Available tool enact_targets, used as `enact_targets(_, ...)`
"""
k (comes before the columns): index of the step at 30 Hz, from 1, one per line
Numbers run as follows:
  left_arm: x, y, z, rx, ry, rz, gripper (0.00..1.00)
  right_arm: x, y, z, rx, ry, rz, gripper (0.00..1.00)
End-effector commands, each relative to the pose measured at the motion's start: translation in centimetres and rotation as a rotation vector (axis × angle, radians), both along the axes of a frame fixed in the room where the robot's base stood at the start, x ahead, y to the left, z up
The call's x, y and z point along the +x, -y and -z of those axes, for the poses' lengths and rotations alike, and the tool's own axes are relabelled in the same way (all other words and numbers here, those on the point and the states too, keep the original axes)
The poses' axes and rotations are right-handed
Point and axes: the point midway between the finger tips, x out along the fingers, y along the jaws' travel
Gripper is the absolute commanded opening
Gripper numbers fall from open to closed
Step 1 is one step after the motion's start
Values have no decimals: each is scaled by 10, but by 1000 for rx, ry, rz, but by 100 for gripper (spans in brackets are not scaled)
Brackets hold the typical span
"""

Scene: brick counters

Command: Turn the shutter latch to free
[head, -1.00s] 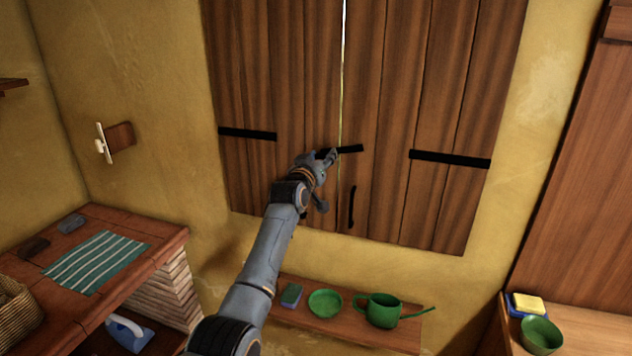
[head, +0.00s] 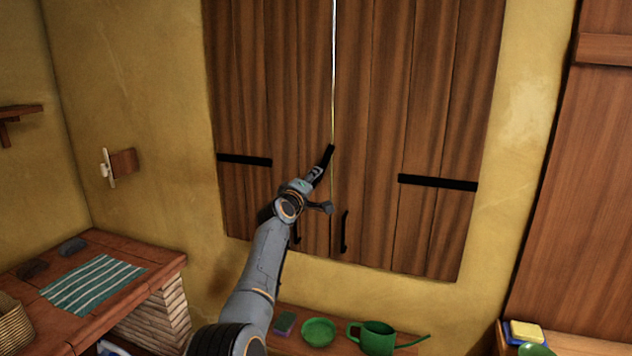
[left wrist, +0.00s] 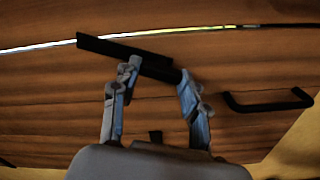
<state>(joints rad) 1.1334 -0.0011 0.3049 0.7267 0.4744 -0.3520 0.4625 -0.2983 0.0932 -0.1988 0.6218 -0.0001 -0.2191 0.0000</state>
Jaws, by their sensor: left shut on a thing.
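The shutter latch (head: 327,158) is a black bar on the wooden shutters. It is tilted steeply, and its upper end visually overlaps the gap between the left shutter leaf (head: 265,90) and the right shutter leaf (head: 385,90). My left gripper (head: 316,176) is shut on its lower part. In the left wrist view the latch (left wrist: 105,47) runs slantwise between the fingers of the gripper (left wrist: 158,78), with its far end at the bright gap. The fingers hide part of the bar. My right gripper is not in view.
Black pull handles sit low on the leaves, the right one (head: 344,232) clear and the left one (head: 296,236) partly behind my arm. Below is a shelf (head: 400,348) with a green watering can (head: 376,338) and green dish (head: 318,332). A brick counter (head: 160,268) stands left.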

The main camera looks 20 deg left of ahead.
Motion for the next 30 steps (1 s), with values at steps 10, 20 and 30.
enact_targets(10,0,1,-2,-262,-8,3,0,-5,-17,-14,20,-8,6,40)
enact_targets(20,0,1,0,-379,-11,3,0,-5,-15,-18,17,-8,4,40)
enact_targets(30,0,1,1,-400,-12,2,0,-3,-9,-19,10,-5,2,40)
